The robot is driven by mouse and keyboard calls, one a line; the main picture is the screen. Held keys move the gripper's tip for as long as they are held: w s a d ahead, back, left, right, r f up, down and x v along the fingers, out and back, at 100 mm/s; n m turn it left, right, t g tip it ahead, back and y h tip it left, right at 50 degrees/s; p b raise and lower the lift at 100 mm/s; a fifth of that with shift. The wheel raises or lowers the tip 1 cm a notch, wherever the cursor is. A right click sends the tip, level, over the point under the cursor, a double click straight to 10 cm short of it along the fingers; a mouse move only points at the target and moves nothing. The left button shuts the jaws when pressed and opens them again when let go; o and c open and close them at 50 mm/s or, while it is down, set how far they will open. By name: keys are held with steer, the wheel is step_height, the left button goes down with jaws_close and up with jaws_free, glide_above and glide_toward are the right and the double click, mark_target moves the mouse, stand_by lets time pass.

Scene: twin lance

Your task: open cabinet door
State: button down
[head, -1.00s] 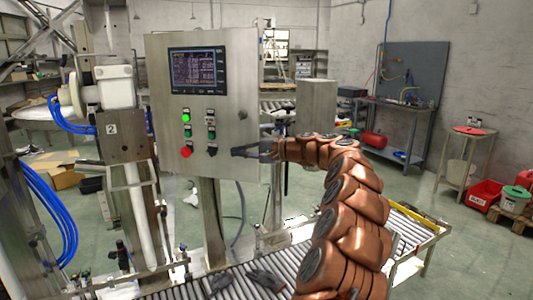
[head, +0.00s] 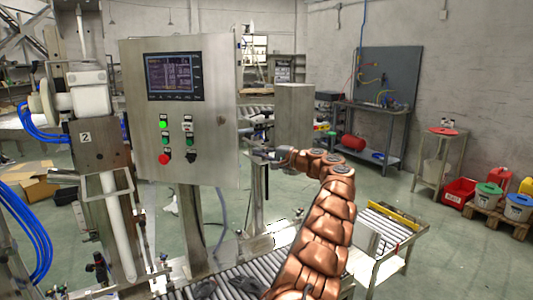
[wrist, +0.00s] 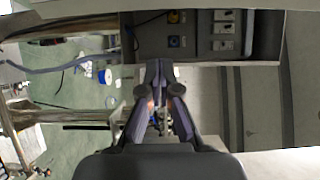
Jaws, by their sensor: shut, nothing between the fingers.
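The grey metal cabinet door (head: 215,110), with a screen and several coloured buttons, fills the left middle of the head view. My gripper (head: 250,153) is at the door's right edge, lower half, with my copper arm reaching in from the lower right. I cannot tell whether it touches the door or whether the door is ajar. In the wrist view my gripper's fingers (wrist: 158,72) are brought together with nothing between them. Their tips point at a grey panel (wrist: 150,42) with small boxes and knobs. No door handle shows clearly.
A roller conveyor (head: 390,228) runs below and behind my arm. A white machine on a post (head: 90,95) with blue hoses stands left of the cabinet. A grey box (head: 293,112) stands behind my gripper. Open floor lies to the right.

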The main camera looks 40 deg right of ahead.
steer(key=a, duration=0.1)
steer(key=w+a+p, duration=0.1)
steer(key=a, duration=0.1)
steer(key=w+a, duration=0.1)
steer(key=a, duration=0.1)
steer(key=shift+f, duration=0.1)
stand_by(1.1)
stand_by(0.5)
